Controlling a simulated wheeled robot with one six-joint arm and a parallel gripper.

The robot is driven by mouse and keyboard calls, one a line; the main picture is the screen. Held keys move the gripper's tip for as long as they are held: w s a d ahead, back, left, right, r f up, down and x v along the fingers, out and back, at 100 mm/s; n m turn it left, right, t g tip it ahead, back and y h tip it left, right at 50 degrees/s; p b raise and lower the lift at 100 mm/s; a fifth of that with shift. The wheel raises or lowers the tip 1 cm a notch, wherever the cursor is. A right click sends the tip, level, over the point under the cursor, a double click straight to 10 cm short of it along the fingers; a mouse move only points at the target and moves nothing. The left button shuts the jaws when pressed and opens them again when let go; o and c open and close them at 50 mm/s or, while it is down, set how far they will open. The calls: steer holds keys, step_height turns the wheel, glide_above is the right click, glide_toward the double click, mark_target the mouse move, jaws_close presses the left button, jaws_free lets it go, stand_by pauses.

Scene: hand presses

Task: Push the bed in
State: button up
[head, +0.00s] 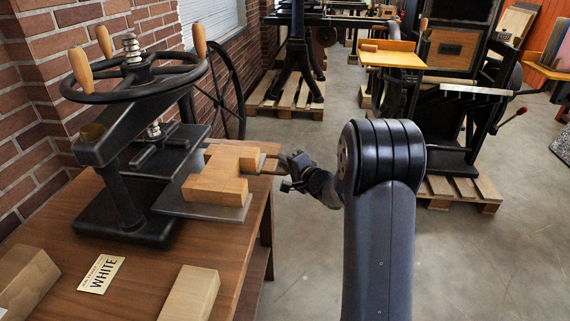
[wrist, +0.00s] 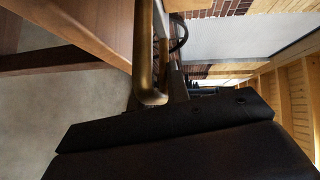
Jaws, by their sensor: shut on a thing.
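The press (head: 125,200) stands on the wooden table at the left, with a dark handwheel (head: 135,78) on top. Its bed (head: 205,208) is a flat grey plate sticking out from under the press toward the right. Wooden blocks (head: 217,183) lie on the bed. A brass-coloured bar handle (head: 268,170) is at the bed's right end; it also shows close up in the wrist view (wrist: 147,55). My gripper (head: 287,172) is at this handle and shut on it, reaching in from the right. The fingertips are small and dark, and their exact contact is hard to see.
A card reading WHITE (head: 102,274) and two pale wooden blocks (head: 190,294) (head: 25,283) lie on the table (head: 150,285) in front of the press. A brick wall (head: 60,60) is behind. Other presses stand on pallets (head: 288,95) farther back. The floor (head: 480,270) at right is clear.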

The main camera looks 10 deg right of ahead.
steer(key=shift+s+f, duration=0.1)
steer(key=shift+f, duration=0.25)
jaws_close()
steer(key=w+a, duration=0.2)
steer(key=a, duration=0.3)
steer(key=w+a, duration=0.2)
steer(key=a, duration=0.4)
steer(key=w+a+p, duration=0.1)
steer(key=w+a, duration=0.1)
steer(key=a, duration=0.3)
steer(key=shift+w+a+f, duration=0.2)
steer(key=shift+w+a, duration=0.15)
steer(key=shift+w, duration=0.05)
steer(key=shift+o, duration=2.3)
jaws_free()
steer(key=shift+o, duration=1.1)
steer(key=shift+w+a+r, duration=0.1)
steer(key=shift+r, duration=0.05)
steer(key=shift+r, duration=0.15)
